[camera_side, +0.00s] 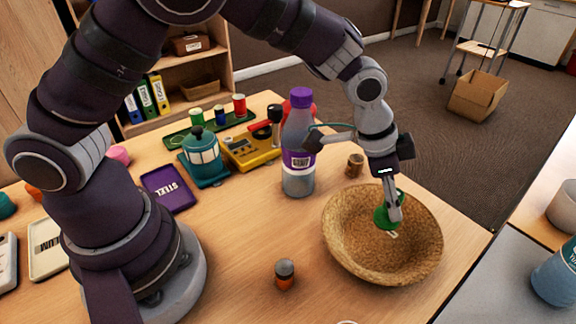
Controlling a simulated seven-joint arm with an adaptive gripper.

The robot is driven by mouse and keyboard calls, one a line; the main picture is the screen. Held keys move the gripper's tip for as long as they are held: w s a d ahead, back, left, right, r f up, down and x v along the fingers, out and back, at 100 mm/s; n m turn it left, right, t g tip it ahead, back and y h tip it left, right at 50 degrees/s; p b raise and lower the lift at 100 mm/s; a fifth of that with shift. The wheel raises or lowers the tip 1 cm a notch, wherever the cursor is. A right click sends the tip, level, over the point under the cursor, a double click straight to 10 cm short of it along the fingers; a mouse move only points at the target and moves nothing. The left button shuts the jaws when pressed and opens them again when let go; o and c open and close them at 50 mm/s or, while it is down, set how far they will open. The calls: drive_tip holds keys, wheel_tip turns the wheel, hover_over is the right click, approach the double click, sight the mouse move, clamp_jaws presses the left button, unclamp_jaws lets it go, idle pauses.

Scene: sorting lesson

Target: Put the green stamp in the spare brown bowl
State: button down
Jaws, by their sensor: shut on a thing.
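The spare brown bowl (347,240) is a wide, speckled brown bowl near the table's right edge. My gripper (391,212) points down over the bowl's opening. It is shut on the green stamp (381,217), which has a green round part and shows within the bowl's outline. The fingers hide part of the stamp. I cannot tell whether the stamp touches the bowl's inside.
A grey bottle with a purple cap (299,150) stands left of the bowl. A small brown cup (355,165) is behind the bowl, and an orange and dark jar (285,274) is in front-left. A purple tray (167,189) lies farther left. The table's front middle is mostly clear.

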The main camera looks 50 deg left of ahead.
sight(401, 193)
drive_tip(key=shift+f, duration=1.8)
drive_tip(key=c, duration=0.8)
unclamp_jaws()
drive_tip(key=shift+r, duration=0.1)
wheel_tip(401, 193, up, 7)
drive_tip(key=shift+f, duration=0.1)
